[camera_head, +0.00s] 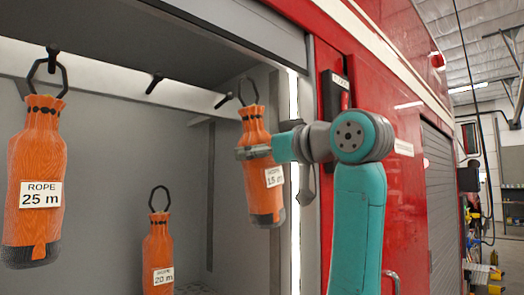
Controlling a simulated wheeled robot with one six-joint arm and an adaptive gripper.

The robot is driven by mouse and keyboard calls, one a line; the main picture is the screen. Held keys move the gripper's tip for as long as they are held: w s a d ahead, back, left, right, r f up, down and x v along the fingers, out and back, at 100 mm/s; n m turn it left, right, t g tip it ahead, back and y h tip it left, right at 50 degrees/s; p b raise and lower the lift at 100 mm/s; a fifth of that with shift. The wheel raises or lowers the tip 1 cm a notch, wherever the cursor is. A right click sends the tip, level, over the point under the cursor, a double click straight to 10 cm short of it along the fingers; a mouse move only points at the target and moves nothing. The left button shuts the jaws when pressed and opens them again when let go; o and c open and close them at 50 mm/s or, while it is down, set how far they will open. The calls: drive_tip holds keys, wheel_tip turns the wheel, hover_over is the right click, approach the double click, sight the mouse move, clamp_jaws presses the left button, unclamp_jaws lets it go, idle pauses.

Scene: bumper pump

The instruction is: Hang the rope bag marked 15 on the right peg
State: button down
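The orange rope bag marked 15 m (263,185) is at the right of the locker opening, raised and slightly tilted. My gripper (253,152) comes in from the right and is closed around its upper body. The bag's dark loop (249,91) stands up from its neck. The right peg (223,100) projects from the pale rail just left of the loop. In this view the loop and peg appear close but apart; I cannot judge their depth.
A 25 m bag (37,195) hangs on the left peg (53,53). The middle peg (154,83) is bare. A 20 m bag (158,250) stands low in the locker with its loop up. The lit door frame (294,120) is close right of the held bag.

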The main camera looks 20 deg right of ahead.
drive_tip(key=w+a+f, duration=0.2)
drive_tip(key=w+a, duration=0.1)
drive_tip(key=w, duration=0.5)
drive_tip(key=shift+w+f, duration=0.15)
drive_tip(key=shift+w, duration=0.25)
idle(1.2)
drive_tip(key=shift+f, duration=0.15)
idle(0.5)
unclamp_jaws()
